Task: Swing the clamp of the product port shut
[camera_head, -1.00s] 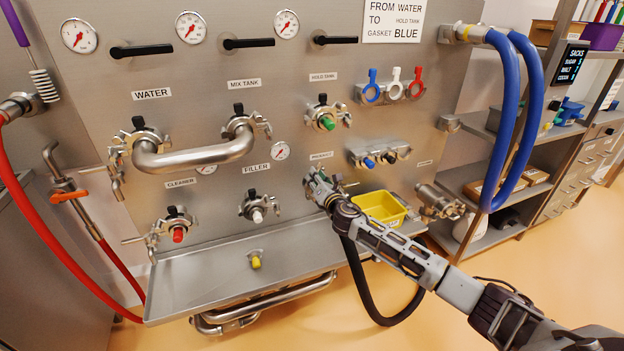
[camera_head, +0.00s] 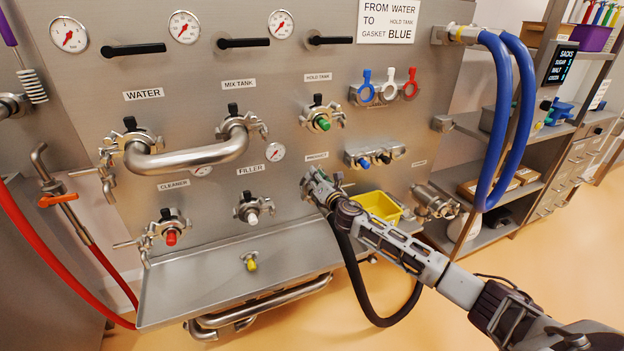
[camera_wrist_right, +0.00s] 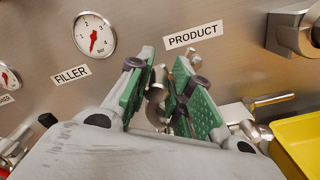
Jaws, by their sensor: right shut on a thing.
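The product port sits under the PRODUCT label (camera_wrist_right: 193,36) on the steel panel and is largely hidden behind my right gripper (camera_head: 318,186). In the right wrist view, my right gripper (camera_wrist_right: 163,98) has its green-padded fingers on both sides of a small metal piece of the clamp (camera_wrist_right: 156,94). It is shut on that piece, close to the panel. Whether the clamp's two halves meet around the port cannot be told. My left gripper is not in view.
A yellow bin (camera_head: 381,206) stands right of my right gripper. A black hose (camera_head: 352,272) loops below the port beside my forearm. A steel tray (camera_head: 200,284) juts out below the panel at left. The filler port (camera_head: 252,209) with its clamp is to the left.

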